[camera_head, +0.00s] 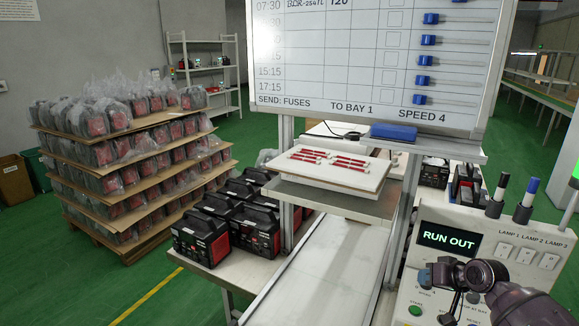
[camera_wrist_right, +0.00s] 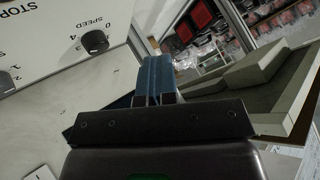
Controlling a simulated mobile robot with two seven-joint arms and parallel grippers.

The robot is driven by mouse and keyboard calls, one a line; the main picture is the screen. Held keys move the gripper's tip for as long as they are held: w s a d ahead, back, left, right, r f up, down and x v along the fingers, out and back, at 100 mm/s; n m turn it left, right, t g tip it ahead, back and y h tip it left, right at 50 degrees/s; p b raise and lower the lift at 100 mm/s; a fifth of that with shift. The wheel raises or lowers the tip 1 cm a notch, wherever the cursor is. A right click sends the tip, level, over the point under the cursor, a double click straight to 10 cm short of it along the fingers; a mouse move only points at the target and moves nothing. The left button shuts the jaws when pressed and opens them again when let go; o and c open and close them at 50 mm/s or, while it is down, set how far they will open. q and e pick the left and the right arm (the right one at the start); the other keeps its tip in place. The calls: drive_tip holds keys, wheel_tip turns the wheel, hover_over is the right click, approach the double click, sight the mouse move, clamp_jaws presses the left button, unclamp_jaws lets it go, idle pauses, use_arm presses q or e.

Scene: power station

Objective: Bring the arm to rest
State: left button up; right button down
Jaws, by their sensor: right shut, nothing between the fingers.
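My right gripper (camera_head: 428,276) is at the lower right of the head view, in front of the grey control panel (camera_head: 412,284). Its dark wrist and arm come in from the lower right corner. In the right wrist view the two bluish fingers (camera_wrist_right: 157,72) lie side by side, shut and empty. Whether they touch the panel cannot be told. The panel's display reads RUN OUT. My left gripper and arm are out of view.
A white schedule board (camera_head: 370,60) stands above a tray (camera_head: 335,170) of red-and-white fuses. A blue block (camera_head: 393,131) lies on the board's ledge. Black-and-red units (camera_head: 205,238) fill the table at left. A loaded pallet (camera_head: 130,170) stands behind. A white chute (camera_head: 325,265) runs forward, clear.

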drive_tip(key=s+a+f+n+t+h+b, duration=0.15)
drive_tip(key=s+a+f+n+t, duration=0.3)
drive_tip(key=s+a, duration=0.5)
drive_tip(key=s+a+f+m+g+h, duration=0.1)
drive_tip(key=s+f, duration=0.5)
drive_tip(key=s, duration=0.4)
drive_tip(key=s+a+f+m+h+b, duration=0.1)
drive_tip(key=s+f, duration=0.4)
drive_tip(key=s, duration=0.6)
drive_tip(key=shift+s+a+f+g+h, duration=0.15)
drive_tip(key=shift+s+f+g+h, duration=0.1)
drive_tip(key=shift+f+g+h, duration=0.15)
idle(0.8)
